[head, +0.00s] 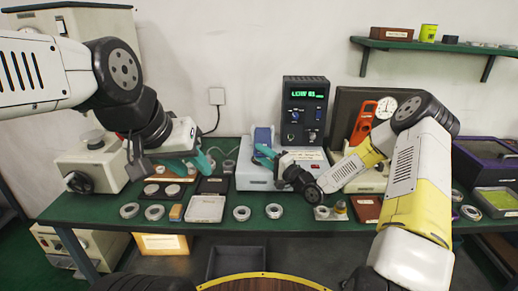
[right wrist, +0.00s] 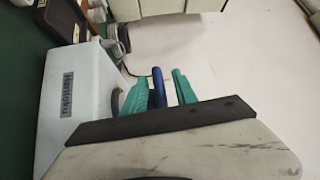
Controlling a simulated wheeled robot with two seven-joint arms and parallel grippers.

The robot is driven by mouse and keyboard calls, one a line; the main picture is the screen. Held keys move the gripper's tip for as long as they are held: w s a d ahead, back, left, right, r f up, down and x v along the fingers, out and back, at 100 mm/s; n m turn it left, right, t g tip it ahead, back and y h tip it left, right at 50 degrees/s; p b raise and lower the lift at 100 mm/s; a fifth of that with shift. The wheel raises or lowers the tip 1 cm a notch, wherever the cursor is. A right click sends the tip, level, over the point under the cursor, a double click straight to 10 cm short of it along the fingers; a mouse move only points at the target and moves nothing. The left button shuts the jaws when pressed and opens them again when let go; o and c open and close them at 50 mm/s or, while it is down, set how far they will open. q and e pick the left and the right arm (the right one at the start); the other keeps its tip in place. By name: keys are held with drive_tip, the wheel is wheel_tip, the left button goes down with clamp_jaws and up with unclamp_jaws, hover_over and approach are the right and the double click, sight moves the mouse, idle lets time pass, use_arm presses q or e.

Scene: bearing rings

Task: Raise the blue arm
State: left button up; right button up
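The blue arm (head: 262,139) stands up on a pale blue-grey bench device (head: 256,171) at the middle of the green table. My right gripper (head: 267,153) reaches it from the right. In the right wrist view the blue arm (right wrist: 158,87) shows as a narrow blue piece between the teal fingers of my right gripper (right wrist: 160,90). A pale gap shows between it and the right finger; I cannot tell whether the left finger touches it. The device (right wrist: 75,100) also fills the left of that view. My left gripper (head: 194,166) has its teal fingers apart over the table's left part, seemingly empty.
A black control box with a green display (head: 305,108) stands behind the device. Several metal rings (head: 242,213) and a pale tray (head: 206,208) lie along the front of the table. A white machine (head: 92,160) stands left, a purple-edged bin (head: 488,155) right.

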drive_tip(key=shift+x, duration=1.2)
clamp_jaws()
drive_tip(key=shift+r, duration=0.25)
idle(0.3)
